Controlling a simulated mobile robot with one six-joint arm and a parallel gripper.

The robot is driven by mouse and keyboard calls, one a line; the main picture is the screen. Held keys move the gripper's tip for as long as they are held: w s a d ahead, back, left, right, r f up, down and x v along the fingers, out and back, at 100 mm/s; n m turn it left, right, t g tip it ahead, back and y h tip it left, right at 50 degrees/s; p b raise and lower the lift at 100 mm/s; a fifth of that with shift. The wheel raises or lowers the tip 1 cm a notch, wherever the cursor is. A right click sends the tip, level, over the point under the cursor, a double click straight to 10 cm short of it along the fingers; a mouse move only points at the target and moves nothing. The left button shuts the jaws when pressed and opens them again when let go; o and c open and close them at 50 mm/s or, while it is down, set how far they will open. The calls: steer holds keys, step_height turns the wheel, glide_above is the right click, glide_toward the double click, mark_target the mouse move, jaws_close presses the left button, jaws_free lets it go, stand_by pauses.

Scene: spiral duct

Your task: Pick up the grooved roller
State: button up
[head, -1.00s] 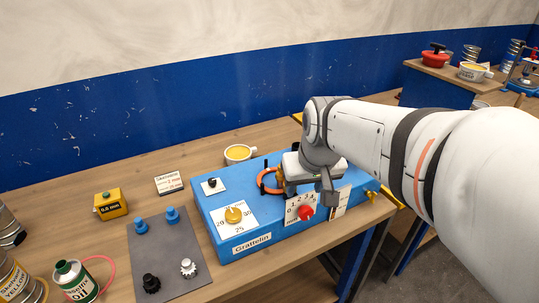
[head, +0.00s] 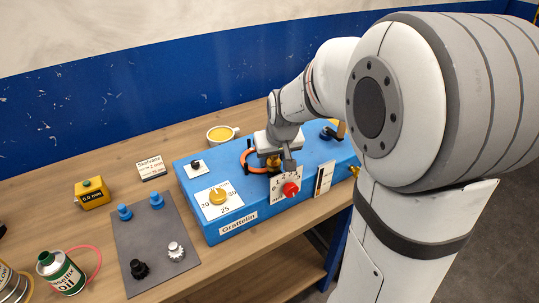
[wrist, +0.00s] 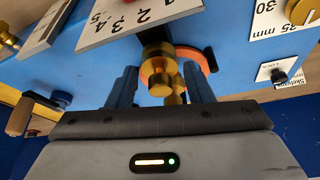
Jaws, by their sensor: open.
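A brass stepped piece with a groove, which looks like the grooved roller (wrist: 160,78), sits at the blue machine (head: 238,228). It also shows just under my gripper in the head view (head: 274,162). My gripper (wrist: 162,88) is open, with one blue-grey finger on each side of the brass piece. I cannot tell whether the fingers touch it. An orange ring (head: 249,161) is beside it and shows behind it in the wrist view. My gripper's body hides part of the brass piece in the head view.
A numbered plate with a red knob (head: 291,189) stands close to my gripper. A grey mat (head: 152,232) holds blue, black and white parts. A yellow-filled cup (head: 221,134) stands behind the machine. An oil can (head: 62,272) is at the front left.

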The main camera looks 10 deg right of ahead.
steer(key=shift+c, duration=0.6)
jaws_close()
